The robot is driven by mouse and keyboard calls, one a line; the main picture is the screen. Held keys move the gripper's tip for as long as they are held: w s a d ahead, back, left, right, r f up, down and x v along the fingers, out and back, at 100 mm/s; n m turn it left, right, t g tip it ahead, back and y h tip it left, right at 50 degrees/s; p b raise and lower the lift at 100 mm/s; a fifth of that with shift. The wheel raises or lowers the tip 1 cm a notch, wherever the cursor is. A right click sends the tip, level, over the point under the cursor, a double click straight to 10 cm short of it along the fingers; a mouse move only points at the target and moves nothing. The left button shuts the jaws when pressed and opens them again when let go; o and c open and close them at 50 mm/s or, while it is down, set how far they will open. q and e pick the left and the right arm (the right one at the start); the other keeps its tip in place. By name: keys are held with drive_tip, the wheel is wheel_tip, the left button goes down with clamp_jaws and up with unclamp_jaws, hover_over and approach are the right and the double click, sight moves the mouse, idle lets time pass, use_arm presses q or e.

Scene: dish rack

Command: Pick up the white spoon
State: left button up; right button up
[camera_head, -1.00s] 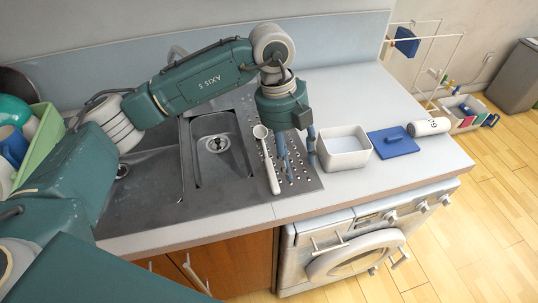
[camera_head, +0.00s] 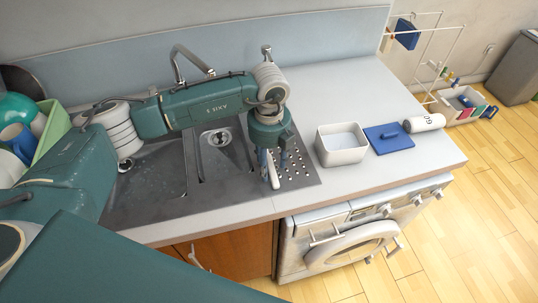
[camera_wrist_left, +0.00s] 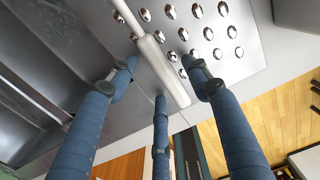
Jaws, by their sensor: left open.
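The white spoon lies on the perforated drainboard (camera_head: 300,172) right of the small sink basin. Its handle end (camera_head: 274,181) shows below my left gripper (camera_head: 273,170) in the head view, while the bowl is hidden behind the gripper. In the left wrist view the pale spoon handle (camera_wrist_left: 163,68) runs diagonally between the blue fingers of my left gripper (camera_wrist_left: 160,78). The fingers are open, spread on both sides of the handle, and hold nothing. Whether any finger touches the spoon I cannot tell. My right gripper is not in view.
A white square container (camera_head: 342,157), a blue lid (camera_head: 389,138) and a white cylinder (camera_head: 424,122) stand on the counter to the right. The tap (camera_head: 190,62) rises behind my left arm. A green rack with dishes (camera_head: 52,130) is at the left.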

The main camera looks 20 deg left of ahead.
use_arm(q)
drive_tip(key=shift+f, duration=0.35)
drive_tip(key=c, duration=1.1)
clamp_jaws()
drive_tip(key=shift+r, duration=0.1)
drive_tip(key=shift+w+r+b, duration=0.1)
drive_tip(key=shift+r+b, duration=0.2)
drive_tip(key=shift+r, duration=0.2)
wheel_tip(320, 180, up, 19)
drive_tip(key=b, duration=0.4)
drive_tip(key=shift+b, duration=0.35)
